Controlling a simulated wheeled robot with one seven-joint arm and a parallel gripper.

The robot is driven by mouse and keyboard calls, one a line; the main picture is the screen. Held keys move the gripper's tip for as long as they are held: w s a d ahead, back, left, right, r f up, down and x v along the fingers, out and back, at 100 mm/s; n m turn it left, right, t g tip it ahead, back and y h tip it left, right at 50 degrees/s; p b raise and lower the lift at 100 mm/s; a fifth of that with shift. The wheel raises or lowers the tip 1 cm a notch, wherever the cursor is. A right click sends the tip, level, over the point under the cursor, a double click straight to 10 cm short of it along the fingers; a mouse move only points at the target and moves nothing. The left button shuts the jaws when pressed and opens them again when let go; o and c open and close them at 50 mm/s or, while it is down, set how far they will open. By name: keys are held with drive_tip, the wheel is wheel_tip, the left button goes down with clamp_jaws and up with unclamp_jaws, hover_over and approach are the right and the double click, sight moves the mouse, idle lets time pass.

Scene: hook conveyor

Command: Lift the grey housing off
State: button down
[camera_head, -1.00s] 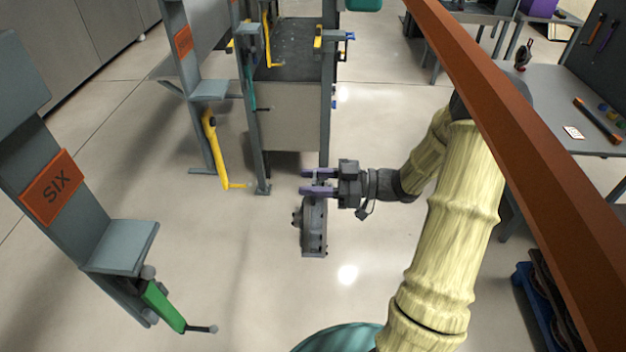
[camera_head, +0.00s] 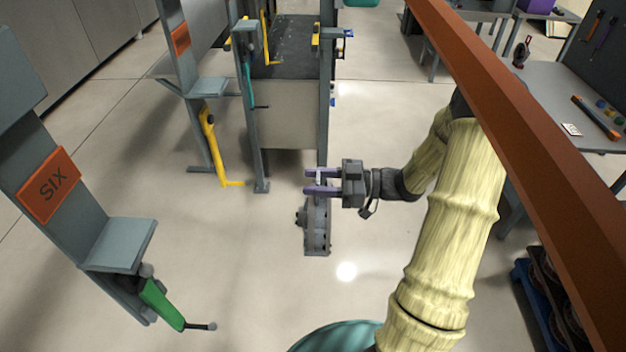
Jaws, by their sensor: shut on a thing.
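The grey housing (camera_head: 317,228) hangs below my gripper (camera_head: 320,182) near the middle of the view. It is a long, narrow grey part with a small knob on its left side. My gripper reaches in from the right with its purple fingers pointing left, shut on the housing's upper end. The fingers hide part of that end. The housing shows against the bare floor, and no hook is seen touching it.
A grey frame post (camera_head: 324,110) stands just behind my gripper. A yellow hook (camera_head: 211,145) hangs at the left. A green hook (camera_head: 162,304) hangs below the SIX sign (camera_head: 50,185). An orange-brown beam (camera_head: 530,130) crosses the right side. Open floor lies around the housing.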

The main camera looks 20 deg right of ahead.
drive_tip(key=shift+p+v, duration=0.6)
drive_tip(key=shift+v, duration=2)
drive_tip(key=shift+r, duration=0.1)
drive_tip(key=p+v, duration=0.1)
drive_tip(key=v, duration=0.6)
